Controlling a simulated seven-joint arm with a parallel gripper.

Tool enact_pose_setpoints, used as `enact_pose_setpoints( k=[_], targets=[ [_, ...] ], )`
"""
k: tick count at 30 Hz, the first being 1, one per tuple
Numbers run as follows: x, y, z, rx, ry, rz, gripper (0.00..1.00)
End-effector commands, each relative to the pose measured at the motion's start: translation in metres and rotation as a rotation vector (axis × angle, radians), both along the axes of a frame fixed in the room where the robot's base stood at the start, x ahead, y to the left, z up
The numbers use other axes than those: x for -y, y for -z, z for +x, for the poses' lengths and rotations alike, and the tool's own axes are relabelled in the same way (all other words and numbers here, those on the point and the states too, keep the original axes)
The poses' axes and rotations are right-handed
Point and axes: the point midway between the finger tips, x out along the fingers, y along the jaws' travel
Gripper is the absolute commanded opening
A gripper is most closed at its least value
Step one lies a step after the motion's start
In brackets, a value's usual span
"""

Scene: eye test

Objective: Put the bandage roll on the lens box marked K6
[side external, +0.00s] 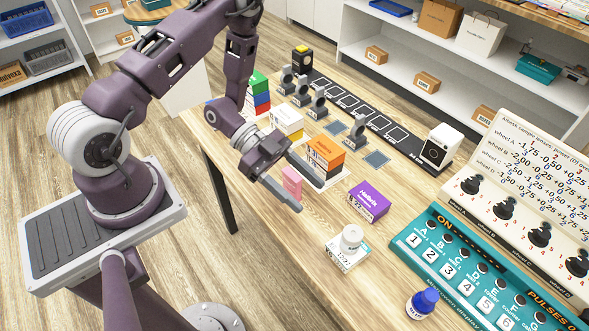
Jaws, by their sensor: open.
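My gripper (309,197) is open, low over the table, left of the purple box. A pink block (291,182) shows between its two fingers; I cannot tell whether it touches them. A short white cylinder (351,238), which looks like the bandage roll, stands upright on a small white and teal box (344,259), apart from my gripper. Stacked boxes, likely lens boxes, stand behind the gripper: an orange and black stack (325,152), a yellow and white stack (287,121) and a green, blue and red stack (257,95). The mark K6 is not legible on any box.
The purple box (369,203) lies right of my gripper. A blue bottle (422,303) stands near the teal control panel (470,262). Dark lens stands (357,133) and a black strip with a white device (440,148) are behind. Bare table lies left of the white cylinder.

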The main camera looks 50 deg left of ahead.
Motion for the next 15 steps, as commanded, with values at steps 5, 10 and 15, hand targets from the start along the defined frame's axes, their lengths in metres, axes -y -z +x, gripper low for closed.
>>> enact_pose_setpoints(
  k=[5, 10, 15],
  targets=[
    [-0.007, -0.003, 0.021, 0.036, -0.035, 0.102, 0.58],
    [-0.06, -0.051, 0.1, 0.129, -0.31, 0.514, 0.58],
    [-0.122, -0.163, 0.109, 0.08, -0.777, 0.761, 0.58]
  ],
)
